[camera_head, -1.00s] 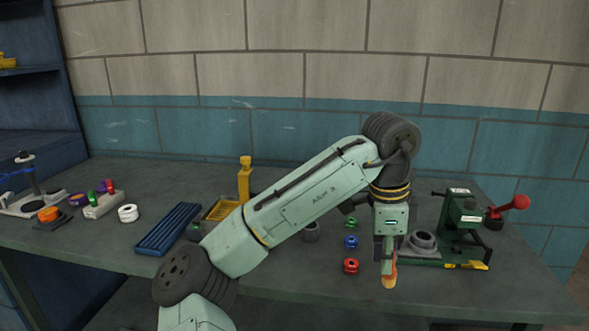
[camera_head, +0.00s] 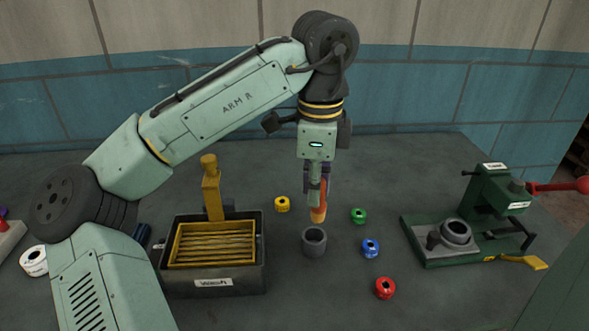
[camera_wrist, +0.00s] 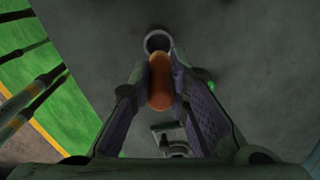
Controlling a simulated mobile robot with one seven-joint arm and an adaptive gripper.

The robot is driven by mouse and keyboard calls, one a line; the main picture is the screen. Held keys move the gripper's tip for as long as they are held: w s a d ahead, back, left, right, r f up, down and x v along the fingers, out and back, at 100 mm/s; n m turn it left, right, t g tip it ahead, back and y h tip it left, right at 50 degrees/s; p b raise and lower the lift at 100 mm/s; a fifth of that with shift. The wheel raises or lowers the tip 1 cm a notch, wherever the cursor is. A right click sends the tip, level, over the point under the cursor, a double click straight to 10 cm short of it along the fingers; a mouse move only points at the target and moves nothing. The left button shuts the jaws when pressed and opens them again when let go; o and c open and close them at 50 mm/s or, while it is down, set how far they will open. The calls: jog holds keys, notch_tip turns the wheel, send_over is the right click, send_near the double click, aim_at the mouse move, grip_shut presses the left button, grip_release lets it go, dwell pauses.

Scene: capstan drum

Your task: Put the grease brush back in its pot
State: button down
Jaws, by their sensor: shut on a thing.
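My gripper (camera_head: 319,196) points down and is shut on an orange grease brush (camera_head: 319,214), which hangs about upright below the fingers. In the wrist view the brush (camera_wrist: 160,82) shows as a rounded orange shape between the two fingers. A small grey round pot (camera_head: 314,248), open at the top, stands on the table just below and slightly in front of the brush in the head view. The pot's rim (camera_wrist: 147,44) shows just beyond the brush in the wrist view. The brush appears to be above the pot's height; whether it touches the rim I cannot tell.
A dark box with a yellow slatted tray (camera_head: 213,283) stands left of the pot. Yellow (camera_head: 282,204), green (camera_head: 359,215), blue (camera_head: 370,248) and red (camera_head: 385,288) spools lie around it. A green press (camera_head: 460,240) with a red-knobbed lever stands at right.

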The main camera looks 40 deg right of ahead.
aim_at(312, 209)
jog(key=shift+s+f+b, duration=0.1)
jog(key=shift+f+b, duration=0.3)
jog(key=shift+b, duration=0.25)
jog(key=shift+f+b, duration=1.2)
jog(key=shift+b, duration=0.25)
jog(key=shift+w+a+r+p, duration=0.1)
jog(key=shift+w+a+p, duration=0.1)
jog(key=shift+p, duration=0.3)
jog(key=shift+f, duration=0.65)
jog(key=shift+p, duration=0.4)
jog(key=shift+f, duration=0.6)
dwell(0.4)
jog(key=shift+p, duration=0.55)
jog(key=shift+f+p, duration=0.45)
jog(key=shift+f, duration=0.6)
dwell(1.8)
